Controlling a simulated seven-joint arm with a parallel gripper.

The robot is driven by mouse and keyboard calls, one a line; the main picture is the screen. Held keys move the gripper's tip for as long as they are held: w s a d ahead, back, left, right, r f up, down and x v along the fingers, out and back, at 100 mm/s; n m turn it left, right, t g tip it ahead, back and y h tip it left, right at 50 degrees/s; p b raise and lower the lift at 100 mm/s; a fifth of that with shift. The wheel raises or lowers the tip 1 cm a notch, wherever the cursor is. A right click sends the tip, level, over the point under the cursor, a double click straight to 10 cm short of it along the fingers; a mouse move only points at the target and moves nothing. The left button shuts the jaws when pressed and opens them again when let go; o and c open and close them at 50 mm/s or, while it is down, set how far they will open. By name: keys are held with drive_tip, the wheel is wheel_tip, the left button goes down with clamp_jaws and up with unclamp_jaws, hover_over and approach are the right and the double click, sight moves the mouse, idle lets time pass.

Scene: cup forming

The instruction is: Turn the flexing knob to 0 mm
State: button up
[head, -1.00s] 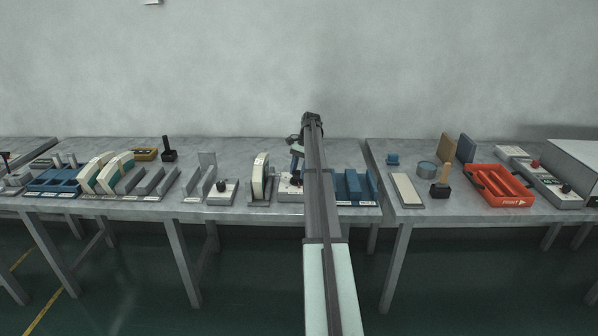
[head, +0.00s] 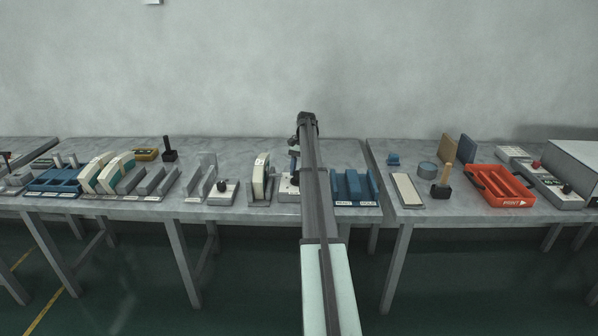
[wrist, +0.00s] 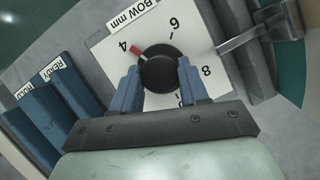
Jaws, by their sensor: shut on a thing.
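The flexing knob (wrist: 160,70) is a round black knob on a white dial plate (wrist: 105,45) in the wrist view. The visible lettering reads "BOW mm", with 4, 6 and 8 legible and other marks partly covered. Its red pointer is at the 4. The blue fingers of my gripper (wrist: 159,82) are shut on the knob, one at each side. The lower part of the dial is hidden by the gripper. In the head view the white dial box (head: 287,189) shows beside my arm, which hides the knob; my gripper (head: 294,166) is above the box.
A blue slotted holder (head: 352,202) with labels stands right of the box and shows at the left of the wrist view (wrist: 45,120). A cream curved piece on a grey base (head: 261,177) stands close at the left. Another small knob box (head: 221,192) is farther left.

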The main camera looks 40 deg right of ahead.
drive_tip(key=o, duration=1.1)
drive_tip(key=shift+c, duration=0.2)
drive_tip(key=shift+w+d+r, duration=0.1)
drive_tip(key=shift+d+r, duration=0.15)
drive_tip(key=shift+r, duration=0.25)
drive_tip(key=w+d, duration=0.5)
drive_tip(key=d, duration=0.5)
drive_tip(key=shift+d, duration=0.4)
